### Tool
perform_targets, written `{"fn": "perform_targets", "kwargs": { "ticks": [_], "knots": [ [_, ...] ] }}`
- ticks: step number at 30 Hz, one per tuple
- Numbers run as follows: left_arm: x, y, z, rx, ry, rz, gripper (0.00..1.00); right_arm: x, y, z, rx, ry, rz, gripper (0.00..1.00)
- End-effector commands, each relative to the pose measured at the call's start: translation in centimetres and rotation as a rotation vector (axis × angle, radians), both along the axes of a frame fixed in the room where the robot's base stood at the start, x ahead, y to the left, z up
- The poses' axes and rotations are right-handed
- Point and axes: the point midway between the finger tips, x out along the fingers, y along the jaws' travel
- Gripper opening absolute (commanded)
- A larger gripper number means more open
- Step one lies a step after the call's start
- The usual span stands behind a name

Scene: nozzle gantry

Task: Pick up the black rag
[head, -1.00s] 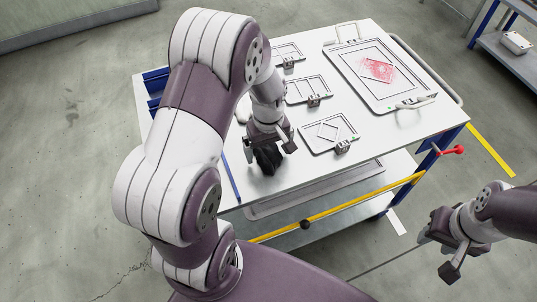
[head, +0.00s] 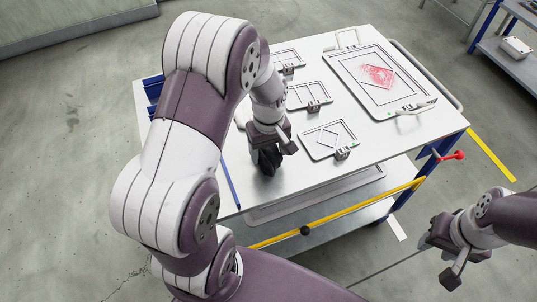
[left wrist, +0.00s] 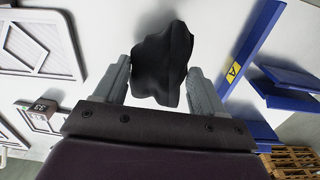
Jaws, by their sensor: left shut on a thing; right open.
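The black rag (head: 266,163) is a crumpled dark cloth at the near left part of the white table. My left gripper (head: 270,151) is over it, shut on it. In the left wrist view, the rag (left wrist: 164,62) bunches up between the two grey fingers of the left gripper (left wrist: 162,82). I cannot tell whether the rag still touches the table top. My right gripper (head: 438,259) is open and empty, out past the table's near right side. My left arm hides part of the table's left side.
The white table (head: 238,200) carries several small frames with clamps, one of them a near frame (head: 328,139), and a large framed panel (head: 378,77) with a red patch. Blue bins (head: 153,82) are at its left edge. A yellow bar (head: 340,216) runs below the near edge.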

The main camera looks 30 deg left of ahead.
Motion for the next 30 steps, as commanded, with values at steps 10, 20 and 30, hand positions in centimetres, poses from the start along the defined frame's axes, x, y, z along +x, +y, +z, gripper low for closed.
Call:
{"fn": "perform_targets", "kwargs": {
  "ticks": [10,20,30],
  "knots": [
    [-2.4,-6.0,5.4,0.000,-0.004,-0.008,0.41,0.0,0.0,0.2,0.000,0.000,0.000,0.43],
    [-4.4,-10.6,8.3,-0.001,-0.001,-0.002,0.41,0.0,0.0,0.3,0.000,0.000,0.000,0.43],
    [-4.5,-10.8,8.4,0.000,0.000,0.000,0.51,0.0,0.0,0.3,0.000,0.000,0.000,0.43]
  ]
}}
